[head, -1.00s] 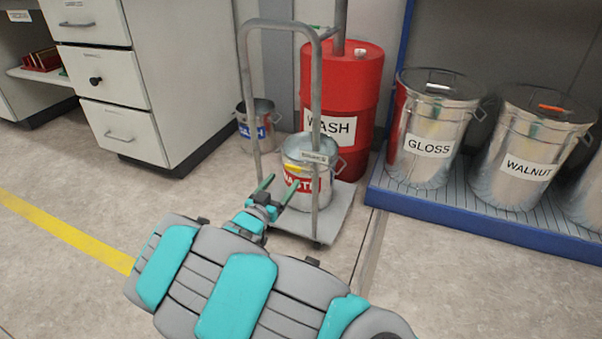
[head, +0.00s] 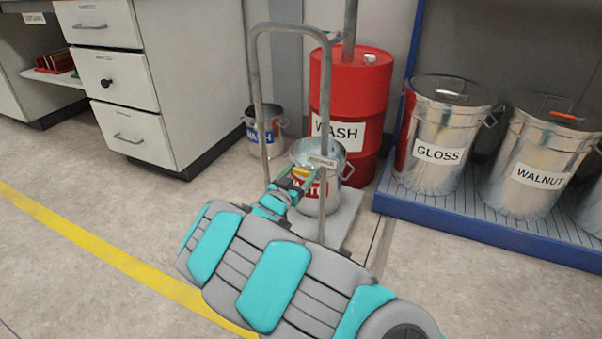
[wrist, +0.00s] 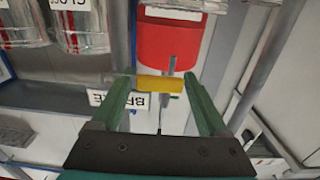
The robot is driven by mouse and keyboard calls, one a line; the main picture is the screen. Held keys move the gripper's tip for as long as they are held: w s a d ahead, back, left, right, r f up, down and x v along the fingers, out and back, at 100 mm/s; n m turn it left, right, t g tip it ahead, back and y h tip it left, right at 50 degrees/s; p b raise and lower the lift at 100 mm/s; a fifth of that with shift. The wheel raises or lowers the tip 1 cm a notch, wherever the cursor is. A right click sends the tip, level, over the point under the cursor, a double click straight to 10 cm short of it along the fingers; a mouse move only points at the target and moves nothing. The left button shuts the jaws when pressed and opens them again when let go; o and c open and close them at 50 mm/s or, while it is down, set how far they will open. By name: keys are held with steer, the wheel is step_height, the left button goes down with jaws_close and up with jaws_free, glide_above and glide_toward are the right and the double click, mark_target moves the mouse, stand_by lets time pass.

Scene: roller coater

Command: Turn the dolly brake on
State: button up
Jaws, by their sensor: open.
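The dolly (head: 344,212) is a grey platform with a tall tubular handle. A small yellow-tipped lever (head: 301,171) sits between its uprights, beside a small white label (head: 320,161). My gripper (head: 295,179) is at the lever, with its green fingers apart. In the wrist view, the yellow lever tip (wrist: 160,84) lies between the open fingers of my gripper (wrist: 158,77), close to their ends. I cannot tell whether they touch it. A label reading in part "BRAKE" (wrist: 108,100) is partly hidden by a finger.
A metal pail (head: 332,190) with a red label stands on the dolly. Behind it are a red WASH drum (head: 350,85) and another pail (head: 262,140). GLOSS (head: 435,150) and WALNUT (head: 540,175) cans stand on a blue-edged platform at right. A drawer cabinet (head: 130,130) is at left.

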jaws_close()
stand_by(0.6)
